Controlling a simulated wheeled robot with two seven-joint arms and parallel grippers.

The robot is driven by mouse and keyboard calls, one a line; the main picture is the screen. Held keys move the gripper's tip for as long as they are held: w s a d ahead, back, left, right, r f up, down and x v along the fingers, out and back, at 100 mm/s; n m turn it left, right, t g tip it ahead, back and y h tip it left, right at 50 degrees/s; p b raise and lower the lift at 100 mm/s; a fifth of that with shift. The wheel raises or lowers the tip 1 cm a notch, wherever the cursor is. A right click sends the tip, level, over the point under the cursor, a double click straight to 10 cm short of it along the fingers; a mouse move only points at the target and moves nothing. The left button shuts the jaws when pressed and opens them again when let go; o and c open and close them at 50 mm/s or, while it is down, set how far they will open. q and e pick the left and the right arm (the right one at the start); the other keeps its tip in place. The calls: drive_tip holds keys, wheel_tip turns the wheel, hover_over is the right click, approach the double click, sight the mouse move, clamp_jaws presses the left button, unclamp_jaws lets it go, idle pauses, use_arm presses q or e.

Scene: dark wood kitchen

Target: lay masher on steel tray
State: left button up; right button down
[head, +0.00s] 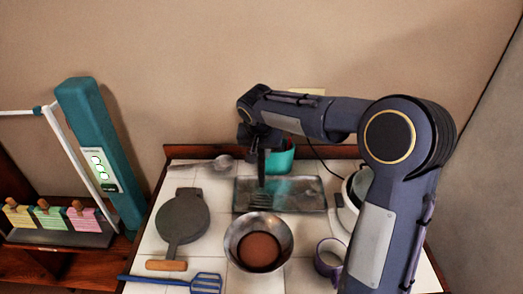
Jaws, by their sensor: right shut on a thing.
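The steel tray (310,196) is a grey rectangle lying on the white tiled counter towards the back. My right gripper (262,142) is above the tray's left part and shut on the dark masher (261,180). The masher hangs upright below the gripper, with its slotted head low over the left part of the tray. I cannot tell whether the head touches the tray. The top of the masher is hidden by the gripper. My left gripper is not in view.
A teal pot (281,160) stands behind the tray. A steel bowl (283,229) is in front, a dark round press (183,222) at the left. A blue slotted turner (205,283), a purple mug (327,260) and a white appliance (347,205) are around. A ladle (222,162) lies back left.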

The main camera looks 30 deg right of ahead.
drive_tip(key=c, duration=1.3)
unclamp_jaws()
drive_tip(key=shift+f, duration=0.1)
drive_tip(key=shift+r, duration=0.25)
drive_tip(key=v, duration=1.2)
drive_tip(key=s+a+f+n+y, duration=0.1)
drive_tip(key=s+f, duration=0.3)
drive_tip(key=s, duration=0.5)
drive_tip(key=s+a+f+n+t+y, duration=0.1)
drive_tip(key=s+a+f+n+y, duration=0.1)
drive_tip(key=s, duration=0.7)
drive_tip(key=s+a+f+n+y, duration=0.1)
drive_tip(key=s+f+y, duration=0.2)
drive_tip(key=s+f, duration=0.4)
drive_tip(key=shift+s+a+n+t+b, duration=0.4)
drive_tip(key=shift+s, duration=0.8)
